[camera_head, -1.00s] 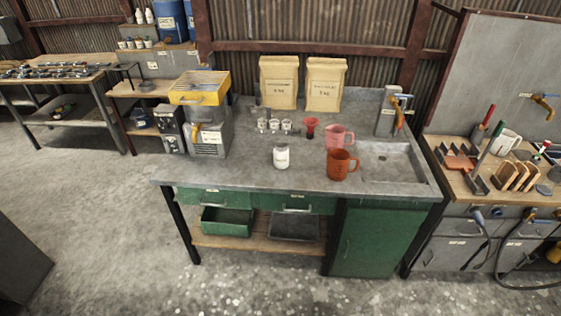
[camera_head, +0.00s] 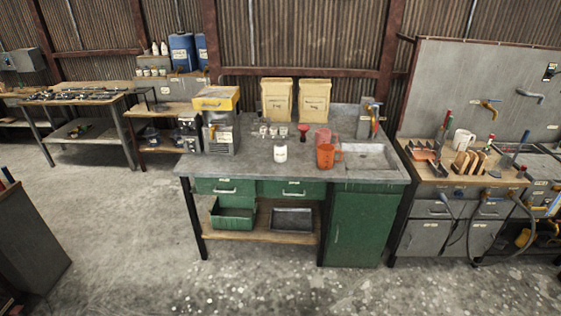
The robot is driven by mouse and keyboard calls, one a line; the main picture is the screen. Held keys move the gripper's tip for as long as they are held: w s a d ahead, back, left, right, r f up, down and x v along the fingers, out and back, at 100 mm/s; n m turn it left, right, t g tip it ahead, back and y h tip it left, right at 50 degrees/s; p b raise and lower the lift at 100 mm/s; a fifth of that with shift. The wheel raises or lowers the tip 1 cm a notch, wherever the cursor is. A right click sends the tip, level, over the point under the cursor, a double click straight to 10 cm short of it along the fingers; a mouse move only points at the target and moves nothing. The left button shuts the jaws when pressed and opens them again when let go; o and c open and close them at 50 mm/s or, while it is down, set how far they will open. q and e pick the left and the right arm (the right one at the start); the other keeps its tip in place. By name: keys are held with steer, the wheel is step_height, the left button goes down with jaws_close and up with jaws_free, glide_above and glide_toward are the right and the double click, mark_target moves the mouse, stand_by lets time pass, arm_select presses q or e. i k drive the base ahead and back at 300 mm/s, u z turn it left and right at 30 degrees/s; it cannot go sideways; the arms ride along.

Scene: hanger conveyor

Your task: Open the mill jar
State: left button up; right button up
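A white lidded jar (camera_head: 280,152) with a label stands upright near the front middle of the grey-topped bench (camera_head: 235,165). It is the likeliest mill jar, but its label is too small to read. An orange-red jug (camera_head: 326,157) stands to its right, with a pink jug (camera_head: 321,137) behind that one. A red funnel-shaped item (camera_head: 303,133) and several small cups (camera_head: 273,131) stand behind the jar. Neither of my grippers shows in the head view.
Two tan bags (camera_head: 277,100) stand at the bench's back. A yellow-topped machine (camera_head: 219,135) stands at its left end and a sink (camera_head: 368,157) is set into its right. Green drawers (camera_head: 228,188) sit below. A tool bench (camera_head: 480,183) adjoins on the right. The concrete floor (camera_head: 130,215) in front is clear.

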mark_target(279, 152)
steer(key=z, duration=0.5)
steer(key=i, duration=0.65)
steer(key=z, duration=0.4)
